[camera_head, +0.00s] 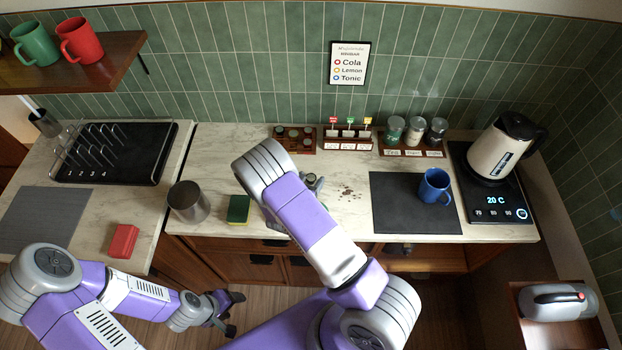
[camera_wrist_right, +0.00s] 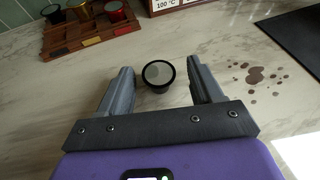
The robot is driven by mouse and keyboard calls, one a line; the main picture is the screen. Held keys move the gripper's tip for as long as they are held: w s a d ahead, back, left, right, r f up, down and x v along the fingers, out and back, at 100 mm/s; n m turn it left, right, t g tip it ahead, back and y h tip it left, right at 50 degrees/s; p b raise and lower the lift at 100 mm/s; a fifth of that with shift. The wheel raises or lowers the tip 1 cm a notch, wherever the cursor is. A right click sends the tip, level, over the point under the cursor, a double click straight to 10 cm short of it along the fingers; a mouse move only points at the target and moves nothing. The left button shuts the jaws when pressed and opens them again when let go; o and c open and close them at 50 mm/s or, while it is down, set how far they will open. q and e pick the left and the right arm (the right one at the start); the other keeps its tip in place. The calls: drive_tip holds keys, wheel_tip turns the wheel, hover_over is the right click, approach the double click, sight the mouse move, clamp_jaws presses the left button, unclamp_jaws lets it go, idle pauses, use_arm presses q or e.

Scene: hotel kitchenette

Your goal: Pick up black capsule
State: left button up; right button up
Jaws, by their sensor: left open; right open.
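A black capsule (camera_wrist_right: 158,75) with a round grey lid and black rim stands on the marble counter in the right wrist view. It sits between the two fingers of my right gripper (camera_wrist_right: 158,85), near their tips, with a gap to each finger. The right gripper is open and low over the counter. In the head view my right forearm partly hides this gripper (camera_head: 314,184), and I cannot make out the capsule there. My left gripper (camera_head: 232,311) is open and empty, low in front of the counter, away from the capsule.
A wooden capsule rack (camera_head: 302,145) with several capsules stands behind. Brown spots (camera_head: 347,192) mark the counter to the right, before a dark mat (camera_head: 390,215) with a blue mug (camera_head: 434,187). A green sponge (camera_head: 238,209) and metal canister (camera_head: 187,203) stand to the left.

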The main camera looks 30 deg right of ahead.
sight(309, 181)
drive_tip(key=c, duration=1.1)
drive_tip(key=shift+r, duration=0.15)
wheel_tip(309, 181, up, 10)
drive_tip(key=shift+s+a+r+n+t+y+b, duration=0.4)
drive_tip(key=shift+a+n+t+y+b, duration=0.6)
drive_tip(key=shift+a+b, duration=0.8)
drive_tip(key=shift+s+a+r+n+t+y+b, duration=0.4)
drive_tip(key=shift+a+n+t+y+b, duration=0.2)
drive_tip(key=shift+a+n+y+b, duration=0.95)
drive_tip(key=shift+s+a+r+n+t+y+b, duration=0.35)
drive_tip(key=shift+a+n+t+y+b, duration=0.55)
drive_tip(key=shift+a+b, duration=1.1)
drive_tip(key=shift+a+r, duration=0.1)
drive_tip(key=shift+a, duration=0.1)
